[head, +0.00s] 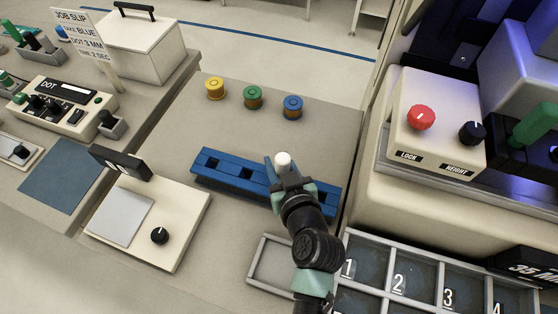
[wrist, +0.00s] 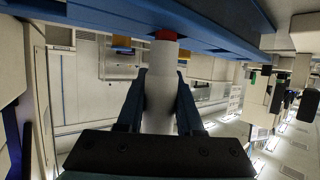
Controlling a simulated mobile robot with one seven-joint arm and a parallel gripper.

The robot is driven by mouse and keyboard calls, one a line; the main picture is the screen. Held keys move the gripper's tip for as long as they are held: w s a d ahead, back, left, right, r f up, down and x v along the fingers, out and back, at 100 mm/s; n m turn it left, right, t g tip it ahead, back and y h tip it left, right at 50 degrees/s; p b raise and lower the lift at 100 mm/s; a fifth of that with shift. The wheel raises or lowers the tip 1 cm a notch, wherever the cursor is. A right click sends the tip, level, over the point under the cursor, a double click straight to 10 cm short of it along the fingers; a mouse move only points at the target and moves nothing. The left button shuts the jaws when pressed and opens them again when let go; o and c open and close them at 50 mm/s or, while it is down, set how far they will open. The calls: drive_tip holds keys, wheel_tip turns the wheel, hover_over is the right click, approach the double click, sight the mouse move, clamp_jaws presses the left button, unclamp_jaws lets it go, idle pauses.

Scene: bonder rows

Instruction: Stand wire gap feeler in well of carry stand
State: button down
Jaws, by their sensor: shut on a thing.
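The carry stand (head: 228,168) is a long blue block on the bench, with two square dark wells visible in its left part. My gripper (head: 286,178) is over the right part of the stand and hides some of it. It is shut on a white cylindrical piece, seemingly the wire gap feeler (head: 283,159), whose pale end shows above the jaws. In the wrist view the feeler (wrist: 159,95) sits between both fingers of my gripper (wrist: 160,80). Its red end is beside a blue bar (wrist: 90,20), apparently the stand. I cannot tell whether the feeler's end is in a well.
Yellow (head: 215,88), green (head: 253,97) and blue (head: 292,106) spools stand behind the stand. A cream device with a knob (head: 150,225) is at left front. A shallow grey tray (head: 262,262) and numbered bins (head: 398,282) are in front. A machine (head: 440,120) stands at right.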

drive_tip(key=shift+f+b, duration=0.4)
drive_tip(key=shift+f, duration=0.15)
drive_tip(key=shift+c, duration=2.3)
unclamp_jaws()
drive_tip(key=b+v, duration=0.1)
drive_tip(key=v, duration=1.2)
drive_tip(key=shift+b, duration=0.35)
drive_tip(key=shift+a, duration=0.1)
